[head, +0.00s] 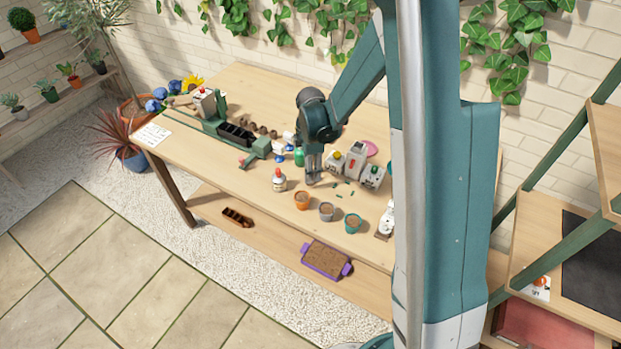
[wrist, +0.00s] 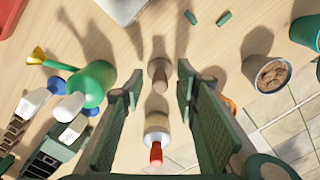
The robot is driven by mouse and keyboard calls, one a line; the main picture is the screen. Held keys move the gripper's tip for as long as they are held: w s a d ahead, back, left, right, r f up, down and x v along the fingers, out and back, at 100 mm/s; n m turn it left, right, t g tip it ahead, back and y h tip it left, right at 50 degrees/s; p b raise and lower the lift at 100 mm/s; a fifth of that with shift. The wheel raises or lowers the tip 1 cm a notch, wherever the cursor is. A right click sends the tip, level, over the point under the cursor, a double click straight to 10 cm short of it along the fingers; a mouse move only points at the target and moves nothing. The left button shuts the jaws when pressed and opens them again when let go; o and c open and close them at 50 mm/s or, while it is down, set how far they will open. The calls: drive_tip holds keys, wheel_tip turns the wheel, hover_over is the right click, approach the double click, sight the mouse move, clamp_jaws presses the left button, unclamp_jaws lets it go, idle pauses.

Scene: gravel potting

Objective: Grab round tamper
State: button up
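A small round tan wooden piece, which looks like the round tamper (wrist: 158,70), stands on the table between my fingers in the wrist view. My gripper (wrist: 159,80) is open above it, with one finger on each side and a gap on both sides. In the head view my gripper (head: 313,176) points down at the middle of the table, and I cannot clearly make out the tamper there.
Terracotta (head: 302,201), grey (head: 326,212) and teal (head: 352,224) pots stand along the front edge. A grey-white boxy unit (head: 354,163) is to the right. Small green pieces (wrist: 222,18) lie near it.

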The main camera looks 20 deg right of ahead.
clamp_jaws()
idle(0.3)
drive_tip(key=shift+r+p, duration=0.55)
drive_tip(key=shift+r, duration=4.45)
